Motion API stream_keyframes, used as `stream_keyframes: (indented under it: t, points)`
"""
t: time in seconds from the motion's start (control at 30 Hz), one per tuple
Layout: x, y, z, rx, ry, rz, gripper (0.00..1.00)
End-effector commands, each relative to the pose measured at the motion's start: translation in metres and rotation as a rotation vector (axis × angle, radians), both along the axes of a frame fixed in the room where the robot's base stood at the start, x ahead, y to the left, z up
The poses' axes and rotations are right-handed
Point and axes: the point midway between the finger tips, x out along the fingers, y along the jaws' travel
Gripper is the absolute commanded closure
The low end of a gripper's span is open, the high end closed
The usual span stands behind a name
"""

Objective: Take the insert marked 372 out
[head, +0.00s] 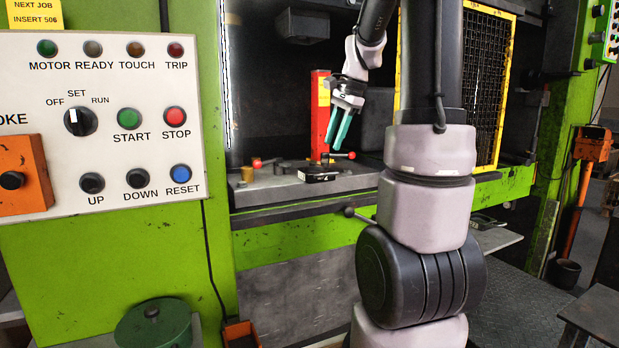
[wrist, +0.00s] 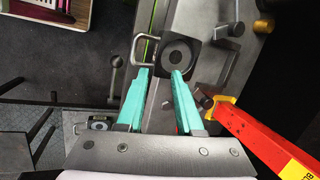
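In the wrist view a dark square insert (wrist: 181,53) with a round grey centre and a wire handle (wrist: 145,50) on its left side sits beyond my fingertips. In the head view a dark block (head: 318,174) with a pale label sits at the front edge of the press bed; its number is too small to read. My gripper (head: 337,143) is above the bed, its teal fingers pointing down. The wrist view shows the fingers (wrist: 160,74) apart with nothing between them. A second insert (wrist: 98,123) with a handle lies at lower left in the wrist view. I cannot read 372 on either.
A red post (head: 320,115) stands on the bed (head: 280,190) close behind my gripper. A yellow-framed mesh guard (head: 480,90) is at right. The control panel (head: 100,115) is at left; a yellow note reads NEXT JOB INSERT 506.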

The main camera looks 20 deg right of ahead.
Motion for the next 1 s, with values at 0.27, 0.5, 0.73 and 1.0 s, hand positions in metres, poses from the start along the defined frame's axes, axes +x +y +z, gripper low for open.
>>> stream_keyframes:
  t: [0.27, 0.5, 0.73, 1.0]
  points:
    - [0.009, 0.009, -0.038, 0.000, 0.001, 0.003, 0.65]
    - [0.013, 0.012, -0.062, 0.002, 0.003, 0.003, 0.65]
    - [0.020, 0.017, -0.089, 0.000, -0.001, 0.004, 0.65]
    - [0.021, 0.017, -0.092, -0.001, -0.002, 0.004, 0.65]
